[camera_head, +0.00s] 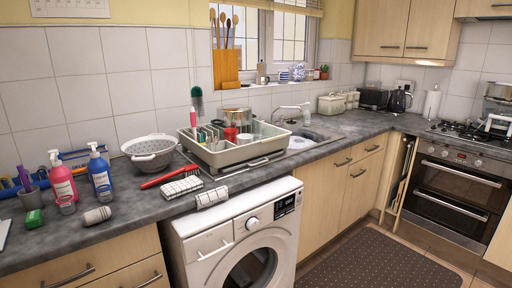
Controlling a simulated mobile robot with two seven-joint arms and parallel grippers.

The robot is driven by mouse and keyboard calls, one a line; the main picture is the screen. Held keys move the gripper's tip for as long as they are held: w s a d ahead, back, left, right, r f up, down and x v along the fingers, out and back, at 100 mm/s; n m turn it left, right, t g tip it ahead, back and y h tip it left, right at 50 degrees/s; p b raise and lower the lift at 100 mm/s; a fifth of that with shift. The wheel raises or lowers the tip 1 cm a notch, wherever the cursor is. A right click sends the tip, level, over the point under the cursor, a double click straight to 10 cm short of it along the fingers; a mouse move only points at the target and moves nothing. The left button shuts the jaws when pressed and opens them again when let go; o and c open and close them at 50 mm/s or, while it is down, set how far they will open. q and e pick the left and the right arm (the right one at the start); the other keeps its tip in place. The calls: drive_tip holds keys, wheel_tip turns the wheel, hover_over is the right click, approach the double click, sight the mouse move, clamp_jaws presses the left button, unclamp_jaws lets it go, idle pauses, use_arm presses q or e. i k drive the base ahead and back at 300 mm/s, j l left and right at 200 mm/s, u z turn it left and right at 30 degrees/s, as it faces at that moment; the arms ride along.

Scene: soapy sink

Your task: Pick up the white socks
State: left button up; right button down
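I cannot make out anything that is clearly a pair of white socks. A small pale, rounded bundle (97,215) lies on the dark worktop at the front left; I cannot tell if it is rolled socks or something else. A white cloth with dark checks (181,187) lies on the worktop near its front edge. A similar checked cloth (212,197) hangs at that edge above the washing machine. Neither of my grippers is in view.
A colander (149,152), red brush (169,176) and dish rack (226,157) are further right. The washing machine (208,242) stands below. The floor mat (375,264) is clear.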

sight(98, 215)
drive_tip(key=j+z, duration=0.2)
drive_tip(key=j, duration=0.3)
drive_tip(key=j+z, duration=0.15)
drive_tip(key=j, duration=0.4)
drive_tip(key=k+j+z, duration=0.2)
drive_tip(key=j, duration=0.3)
drive_tip(key=j+z, duration=0.2)
drive_tip(key=j, duration=0.3)
drive_tip(key=k, duration=0.05)
